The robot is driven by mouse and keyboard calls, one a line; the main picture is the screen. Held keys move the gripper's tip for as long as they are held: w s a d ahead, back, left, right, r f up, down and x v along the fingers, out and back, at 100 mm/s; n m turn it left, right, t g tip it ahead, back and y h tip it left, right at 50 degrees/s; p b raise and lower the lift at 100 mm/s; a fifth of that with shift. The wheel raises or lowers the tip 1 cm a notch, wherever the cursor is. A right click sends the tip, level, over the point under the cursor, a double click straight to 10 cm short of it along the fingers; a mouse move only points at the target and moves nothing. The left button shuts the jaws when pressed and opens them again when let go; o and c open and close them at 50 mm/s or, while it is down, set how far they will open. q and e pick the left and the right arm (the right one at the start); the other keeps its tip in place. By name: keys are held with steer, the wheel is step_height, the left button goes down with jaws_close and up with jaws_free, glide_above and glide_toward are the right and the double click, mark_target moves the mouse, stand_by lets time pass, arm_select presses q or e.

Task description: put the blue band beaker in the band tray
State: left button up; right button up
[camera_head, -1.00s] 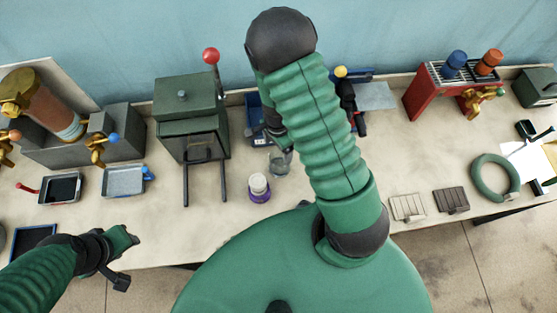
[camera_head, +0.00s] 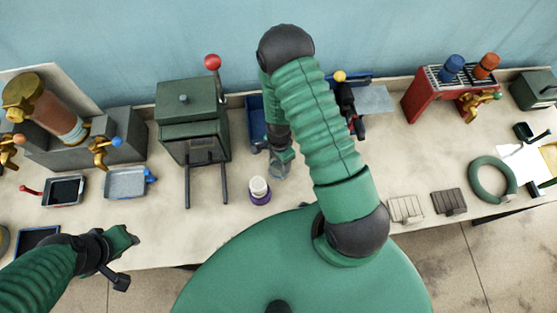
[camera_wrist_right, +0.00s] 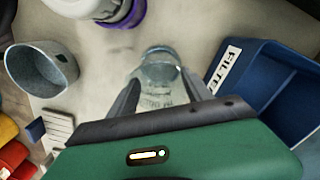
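A clear glass beaker (camera_head: 277,171) stands on the bench below my right gripper. In the right wrist view the beaker (camera_wrist_right: 160,66) is between the fingertips; I cannot make out a blue band on it. My right gripper (camera_head: 281,157) reaches down over it, fingers apart, one on each side; contact is not clear. It also shows in the right wrist view (camera_wrist_right: 160,85). No tray is readable as the band tray. A blue bin (camera_head: 256,115) is behind my right arm, partly hidden; its label in the right wrist view begins "FILTE". My left gripper (camera_head: 125,258) is at the bench's front left, apart from everything.
A white-topped container with a purple base (camera_head: 259,190) stands just left of the beaker. A dark green press (camera_head: 192,125) with two long bars is further left. Grey and black trays (camera_head: 125,182) (camera_head: 64,190) lie beyond it. The bench front near the purple container is clear.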

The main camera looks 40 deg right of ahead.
steer(key=shift+d, duration=0.2)
jaws_close()
